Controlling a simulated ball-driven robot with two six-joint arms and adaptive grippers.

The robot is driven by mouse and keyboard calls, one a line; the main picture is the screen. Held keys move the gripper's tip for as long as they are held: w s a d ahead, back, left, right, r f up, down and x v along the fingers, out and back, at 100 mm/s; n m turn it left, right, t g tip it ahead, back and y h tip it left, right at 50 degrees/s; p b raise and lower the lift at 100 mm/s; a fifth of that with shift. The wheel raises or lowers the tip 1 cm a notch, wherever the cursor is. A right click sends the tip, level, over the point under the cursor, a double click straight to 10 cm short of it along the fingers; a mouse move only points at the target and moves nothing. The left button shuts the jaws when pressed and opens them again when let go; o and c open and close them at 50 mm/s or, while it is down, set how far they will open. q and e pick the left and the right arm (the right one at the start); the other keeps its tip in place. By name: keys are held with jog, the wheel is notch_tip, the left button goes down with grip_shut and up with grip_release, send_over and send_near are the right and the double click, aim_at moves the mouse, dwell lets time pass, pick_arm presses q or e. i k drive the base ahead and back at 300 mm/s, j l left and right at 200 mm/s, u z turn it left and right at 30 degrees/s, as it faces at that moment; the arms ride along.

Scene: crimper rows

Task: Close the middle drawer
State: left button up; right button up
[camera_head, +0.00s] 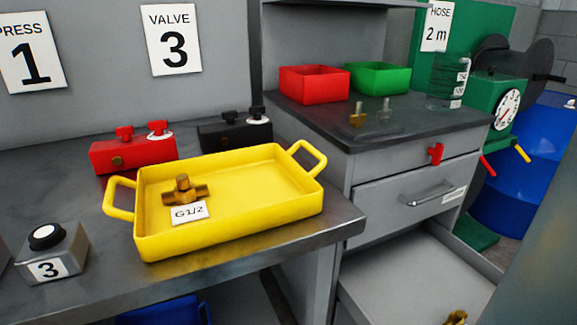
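The grey drawer cabinet stands at the right under a dark worktop (400,132). A closed drawer front (385,205) with a silver bar handle (427,194) and a small white label is in its upper part. Below it a drawer (400,275) is pulled open, showing its pale inside floor and right side wall. A brass fitting (456,318) lies in it, cut by the lower edge. The open drawer's front and handle are out of view, and I cannot tell for sure that it is the middle one. Neither of my grippers is in view.
Red (314,85) and green (378,78) bins stand on the worktop. A blurred grey shape (545,260) covers the lower right.

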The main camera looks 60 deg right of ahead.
aim_at(420, 273)
jog(key=z, duration=3.4)
